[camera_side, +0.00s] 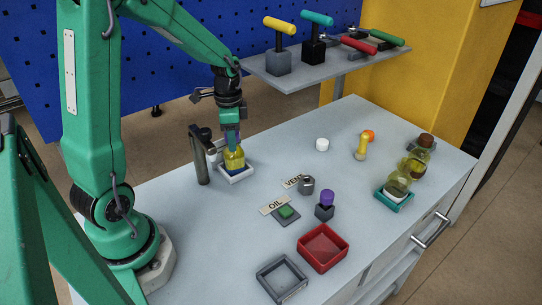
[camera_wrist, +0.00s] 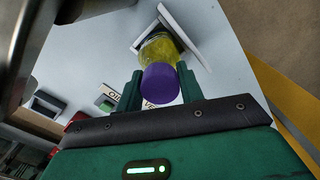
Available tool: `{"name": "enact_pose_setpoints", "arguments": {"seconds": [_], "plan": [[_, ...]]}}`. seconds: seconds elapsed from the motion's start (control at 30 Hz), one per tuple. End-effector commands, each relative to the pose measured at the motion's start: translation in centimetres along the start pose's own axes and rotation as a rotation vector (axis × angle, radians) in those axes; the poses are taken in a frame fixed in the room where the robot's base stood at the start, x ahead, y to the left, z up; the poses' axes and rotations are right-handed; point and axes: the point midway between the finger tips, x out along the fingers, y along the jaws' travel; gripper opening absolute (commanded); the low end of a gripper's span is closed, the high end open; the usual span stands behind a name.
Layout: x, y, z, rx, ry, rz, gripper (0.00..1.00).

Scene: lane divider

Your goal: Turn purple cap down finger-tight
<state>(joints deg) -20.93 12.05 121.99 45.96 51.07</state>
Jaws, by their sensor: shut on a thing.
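The purple cap (camera_wrist: 160,83) sits between my gripper's (camera_wrist: 159,88) two green fingers in the wrist view. My gripper is shut on it. The cap is at the mouth of a bottle of yellow liquid (camera_wrist: 163,46); I cannot tell how tightly it is seated. In the side view the bottle (camera_side: 236,160) stands upright in a white square holder (camera_side: 238,178), with my gripper (camera_side: 232,142) pointing straight down on its top. My fingers mostly hide the cap there. The holder (camera_wrist: 192,38) also shows in the wrist view.
A dark post (camera_side: 200,160) stands close left of the bottle. A purple-topped block (camera_side: 326,205), an OIL sign (camera_side: 275,204), a red tray (camera_side: 322,250) and a grey tray (camera_side: 281,280) lie in front. Yellowish bottles (camera_side: 398,187) stand right. The tool shelf (camera_side: 330,72) is behind.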

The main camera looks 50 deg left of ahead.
Motion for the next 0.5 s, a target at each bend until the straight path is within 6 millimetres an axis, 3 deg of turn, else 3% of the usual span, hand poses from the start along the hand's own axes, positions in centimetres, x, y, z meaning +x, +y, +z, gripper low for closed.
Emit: {"name": "enact_pose_setpoints", "arguments": {"seconds": [0.1, 0.13, 0.2, 0.5], "plan": [[0.02, 0.0, 0.0, -0.001, 0.0, 0.0, 0.22], [0.02, 0.0, 0.0, -0.001, 0.0, 0.0, 0.39], [0.02, 0.0, 0.0, -0.001, 0.0, 0.0, 0.49], [0.01, 0.0, 0.0, -0.01, 0.0, 0.0, 0.49]]}}
